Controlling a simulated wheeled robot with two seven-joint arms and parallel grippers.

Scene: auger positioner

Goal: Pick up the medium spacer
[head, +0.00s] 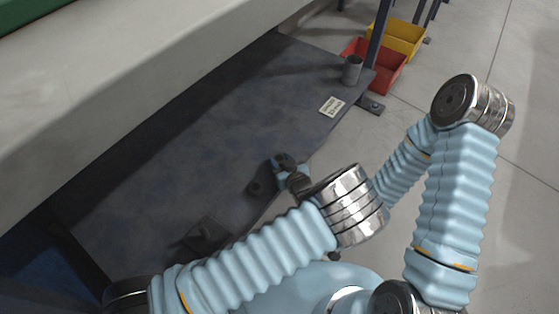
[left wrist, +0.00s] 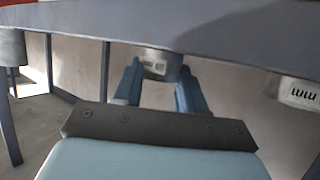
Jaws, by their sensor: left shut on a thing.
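My left gripper (head: 289,171) is over the front edge of the blue-grey bench top (head: 170,140). Its blue fingers (left wrist: 158,88) stand on either side of a short grey cylinder with a marked face (left wrist: 157,65) in the left wrist view, and are shut on it. This cylinder appears to be the medium spacer. In the head view it is a small dark shape (head: 283,159) at the fingertips, partly hidden by the gripper. Whether it touches the bench is unclear. My right gripper is not in view.
A taller grey cylinder (head: 352,69) stands at the bench's far corner near a white label card (head: 331,106). A dark part (head: 258,188) is close beside the gripper, and another (head: 205,234) lies nearer left. Red (head: 388,75) and yellow (head: 402,39) bins stand beyond the bench.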

